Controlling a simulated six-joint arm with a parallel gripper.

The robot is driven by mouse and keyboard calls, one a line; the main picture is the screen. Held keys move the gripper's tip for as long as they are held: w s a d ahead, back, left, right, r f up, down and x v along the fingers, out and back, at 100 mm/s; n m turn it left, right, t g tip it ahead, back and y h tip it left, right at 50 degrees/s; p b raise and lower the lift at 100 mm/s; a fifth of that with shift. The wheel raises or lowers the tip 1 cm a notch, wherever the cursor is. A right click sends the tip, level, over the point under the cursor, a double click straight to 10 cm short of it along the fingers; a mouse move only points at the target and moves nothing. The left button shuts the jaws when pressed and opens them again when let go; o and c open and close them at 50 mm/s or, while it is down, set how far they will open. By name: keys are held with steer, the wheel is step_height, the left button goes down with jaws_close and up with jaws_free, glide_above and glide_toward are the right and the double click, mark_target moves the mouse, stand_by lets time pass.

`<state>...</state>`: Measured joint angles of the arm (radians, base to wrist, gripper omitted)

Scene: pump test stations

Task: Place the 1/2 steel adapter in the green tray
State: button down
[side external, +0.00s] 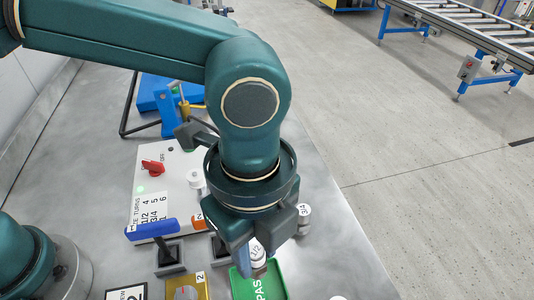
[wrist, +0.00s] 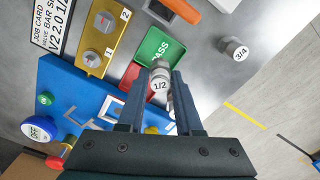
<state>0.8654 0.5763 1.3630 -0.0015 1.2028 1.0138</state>
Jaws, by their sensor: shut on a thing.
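The 1/2 steel adapter (wrist: 161,84) is a short grey cylinder with a white top marked 1/2. My gripper (wrist: 160,88) is shut on it, one finger on each side. In the side view the adapter (side external: 258,253) shows beside my gripper (side external: 251,258), partly hidden by it. The green tray (wrist: 153,46), marked PASS, lies just beyond the adapter in the wrist view, and the adapter overlaps its near edge there. The tray (side external: 243,285) is cut off at the bottom of the side view. I cannot tell the adapter's height above the tray.
A 3/4 adapter (wrist: 234,50) stands on the metal table, apart from the tray. A red tray (wrist: 131,77) lies beside the green one.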

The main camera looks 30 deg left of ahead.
steer(key=shift+f, duration=3.3)
steer(key=shift+f, duration=0.1)
steer(key=c, duration=0.6)
jaws_free()
